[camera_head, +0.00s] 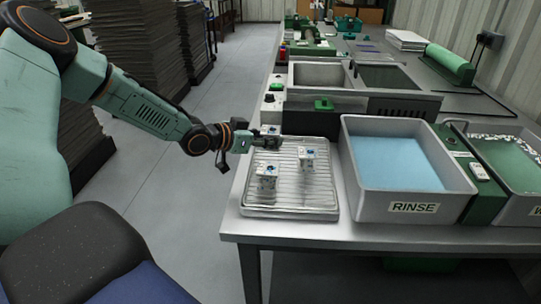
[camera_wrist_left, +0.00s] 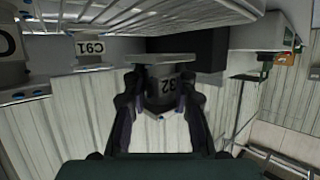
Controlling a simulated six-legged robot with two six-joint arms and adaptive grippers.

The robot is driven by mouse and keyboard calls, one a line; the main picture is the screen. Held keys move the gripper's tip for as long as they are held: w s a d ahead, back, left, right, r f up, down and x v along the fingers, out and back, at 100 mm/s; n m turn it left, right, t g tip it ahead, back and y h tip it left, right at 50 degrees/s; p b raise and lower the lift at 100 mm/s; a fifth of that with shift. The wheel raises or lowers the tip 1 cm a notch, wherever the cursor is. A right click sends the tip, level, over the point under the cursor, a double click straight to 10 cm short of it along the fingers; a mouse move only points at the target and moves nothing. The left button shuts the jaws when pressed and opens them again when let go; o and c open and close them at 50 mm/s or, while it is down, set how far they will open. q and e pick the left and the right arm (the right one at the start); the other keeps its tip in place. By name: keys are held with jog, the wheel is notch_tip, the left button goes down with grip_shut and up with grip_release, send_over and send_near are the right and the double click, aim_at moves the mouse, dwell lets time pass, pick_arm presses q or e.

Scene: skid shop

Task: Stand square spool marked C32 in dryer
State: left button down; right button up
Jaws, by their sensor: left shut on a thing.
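My left gripper (camera_head: 268,140) is over the far end of the ribbed drain tray (camera_head: 290,207). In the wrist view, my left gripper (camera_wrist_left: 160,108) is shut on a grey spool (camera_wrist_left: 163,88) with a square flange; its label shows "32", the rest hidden. In the head view the held spool is mostly hidden by the gripper. My right gripper is out of view.
Behind the tray is a grey metal unit (camera_head: 405,103) with a green handle (camera_head: 323,104) and open bays; I cannot tell if it is the dryer. A RINSE basin (camera_head: 413,208) with blue liquid stands right of the tray. Stacked dark sheets (camera_head: 125,50) stand left; the floor between is clear.

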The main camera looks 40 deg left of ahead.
aim_at(269, 150)
pick_arm(q)
jog(key=shift+s+f, duration=0.1)
jog(key=shift+f, duration=0.1)
notch_tip(269, 150, down, 3)
jog(key=shift+f+b, duration=0.1)
jog(key=shift+b, duration=1)
jog(key=shift+f, duration=0.1)
jog(key=c, duration=1.1)
grip_release()
